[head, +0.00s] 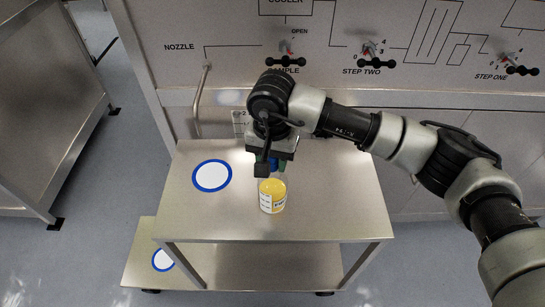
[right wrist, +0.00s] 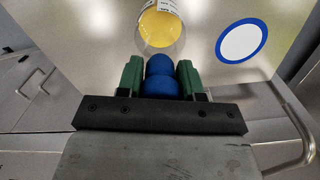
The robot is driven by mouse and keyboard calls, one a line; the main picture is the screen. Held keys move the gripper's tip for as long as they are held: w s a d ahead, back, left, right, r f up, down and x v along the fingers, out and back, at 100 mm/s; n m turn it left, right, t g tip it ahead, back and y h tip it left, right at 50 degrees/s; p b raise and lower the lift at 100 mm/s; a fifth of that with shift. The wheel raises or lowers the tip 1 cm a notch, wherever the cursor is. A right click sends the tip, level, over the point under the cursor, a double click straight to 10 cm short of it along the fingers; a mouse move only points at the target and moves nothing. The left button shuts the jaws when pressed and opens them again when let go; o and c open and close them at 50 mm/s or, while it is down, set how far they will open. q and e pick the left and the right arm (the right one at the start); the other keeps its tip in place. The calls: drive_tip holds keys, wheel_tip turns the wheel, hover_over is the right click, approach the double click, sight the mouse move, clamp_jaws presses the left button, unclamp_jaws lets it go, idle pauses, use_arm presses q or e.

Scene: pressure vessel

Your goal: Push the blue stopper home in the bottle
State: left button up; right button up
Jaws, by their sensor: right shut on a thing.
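The bottle (head: 272,197) stands upright on the metal table. It has clear walls, yellow contents and a white label. The blue stopper (head: 274,164) is at the top of the bottle, partly hidden by my right gripper (head: 267,166). In the right wrist view, the green fingers of my right gripper (right wrist: 160,78) are shut on the blue stopper (right wrist: 161,86), one on each side. The bottle (right wrist: 162,28) lies just beyond the stopper's rounded end there. I cannot tell how deep the stopper sits in the neck. My left gripper is not in view.
The metal table (head: 335,205) has a blue-ringed white disc (head: 212,175) left of the bottle. A lower shelf holds another ringed disc (head: 163,260). Behind stands a panel with valves (head: 286,62) and a nozzle pipe (head: 201,85). The table's right side is clear.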

idle(0.3)
drive_tip(key=shift+b, duration=0.5)
drive_tip(key=shift+f, duration=0.1)
idle(0.4)
drive_tip(key=shift+b, duration=0.5)
idle(0.4)
drive_tip(key=shift+b, duration=0.45)
drive_tip(key=shift+f+b, duration=0.95)
drive_tip(key=shift+b, duration=0.15)
drive_tip(key=o, duration=1)
